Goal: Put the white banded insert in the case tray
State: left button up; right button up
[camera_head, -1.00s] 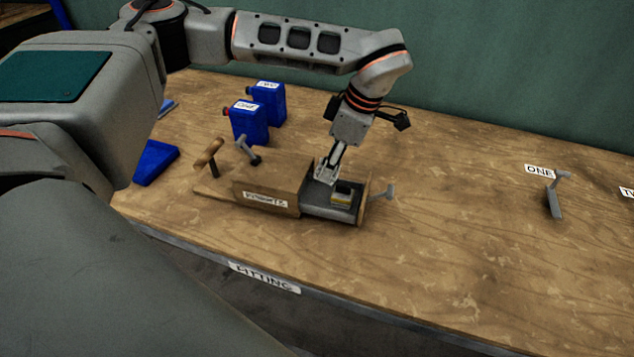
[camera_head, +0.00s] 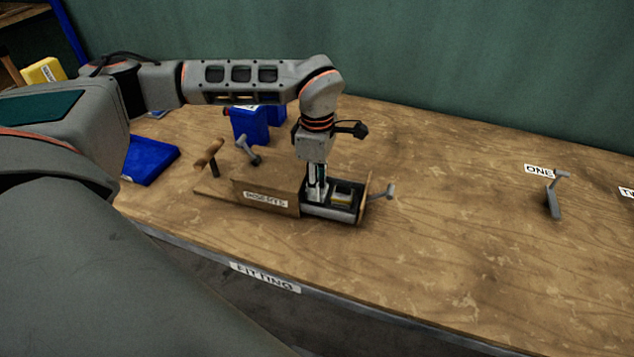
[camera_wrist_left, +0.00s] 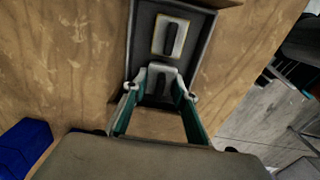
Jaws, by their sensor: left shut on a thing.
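My left gripper (camera_head: 317,198) points down into the open drawer (camera_head: 337,214) of the wooden box labelled INSERTS. In the left wrist view its fingers (camera_wrist_left: 163,90) are shut on a pale insert (camera_wrist_left: 161,72) with a dark raised grip. The insert is low inside the drawer; the fingers hide its sides, so I cannot make out its band. A second insert (camera_wrist_left: 171,37) with a yellow band lies beside it in the drawer, and it also shows in the head view (camera_head: 342,196). I cannot identify the case tray. My right gripper is not in view.
The wooden box (camera_head: 265,197) has a T-handle (camera_head: 210,155) and a grey lever (camera_head: 248,150) behind it. A blue flat item (camera_head: 150,162) and blue containers (camera_head: 249,125) stand left and behind. A grey lever (camera_head: 553,195) stands near label ONE.

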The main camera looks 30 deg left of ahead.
pick_arm(q)
jog(key=shift+w+f, duration=0.1)
jog(key=shift+f, duration=0.1)
jog(key=o, duration=1.2)
notch_tip(320, 180, up, 12)
dwell(0.4)
